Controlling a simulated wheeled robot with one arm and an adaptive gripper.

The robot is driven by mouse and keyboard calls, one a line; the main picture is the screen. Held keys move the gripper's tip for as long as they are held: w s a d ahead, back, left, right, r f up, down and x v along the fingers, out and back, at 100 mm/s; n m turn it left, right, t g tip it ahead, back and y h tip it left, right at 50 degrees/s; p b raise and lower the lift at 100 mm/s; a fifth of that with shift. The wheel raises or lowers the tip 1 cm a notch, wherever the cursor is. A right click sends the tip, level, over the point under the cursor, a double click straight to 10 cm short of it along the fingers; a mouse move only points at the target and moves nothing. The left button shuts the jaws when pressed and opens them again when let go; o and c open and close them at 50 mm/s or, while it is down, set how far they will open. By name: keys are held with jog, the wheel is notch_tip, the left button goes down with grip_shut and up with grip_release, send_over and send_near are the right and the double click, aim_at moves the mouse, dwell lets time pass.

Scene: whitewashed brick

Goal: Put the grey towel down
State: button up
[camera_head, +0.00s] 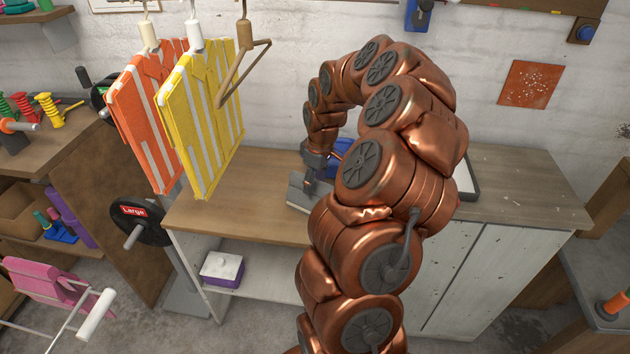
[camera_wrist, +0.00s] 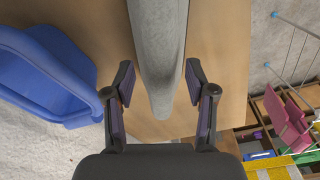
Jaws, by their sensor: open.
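The grey towel (camera_wrist: 160,45) is a long folded piece in the wrist view, lying over the wooden top of the cabinet (camera_wrist: 222,50). My gripper (camera_wrist: 158,75) is open, with one finger on each side of the towel and visible gaps between. In the head view the grey towel (camera_head: 298,196) shows as a small grey edge on the cabinet top. My gripper (camera_head: 318,172) is just above it there, partly hidden by my arm. I cannot tell how the towel's far end lies.
A blue bin (camera_wrist: 45,75) is close on the left in the wrist view. Orange (camera_head: 140,120) and yellow (camera_head: 200,120) striped garments hang left of the cabinet. A purple box with a white lid (camera_head: 222,268) sits on the lower shelf. The cabinet top's right part is mostly clear.

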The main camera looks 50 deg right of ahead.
notch_tip(320, 180, up, 11)
jog(key=s+b, duration=0.1)
jog(key=a+r+n, duration=0.1)
jog(key=a+r, duration=0.2)
jog(key=a, duration=0.7)
jog(key=s+a+g, duration=0.1)
jog(key=s+a, duration=0.4)
jog(key=a, duration=0.7)
jog(key=s+a+f+m+g, duration=0.1)
jog(key=s+a+f, duration=0.1)
jog(key=s+a, duration=0.3)
jog(key=s+a+f+m+g, duration=0.1)
jog(key=s+a, duration=0.4)
jog(key=s, duration=0.8)
notch_tip(320, 180, down, 2)
jog(key=shift+a+f+m, duration=0.25)
jog(key=shift+a+m, duration=0.05)
jog(key=shift+m, duration=0.4)
notch_tip(320, 180, up, 6)
jog(key=p, duration=0.5)
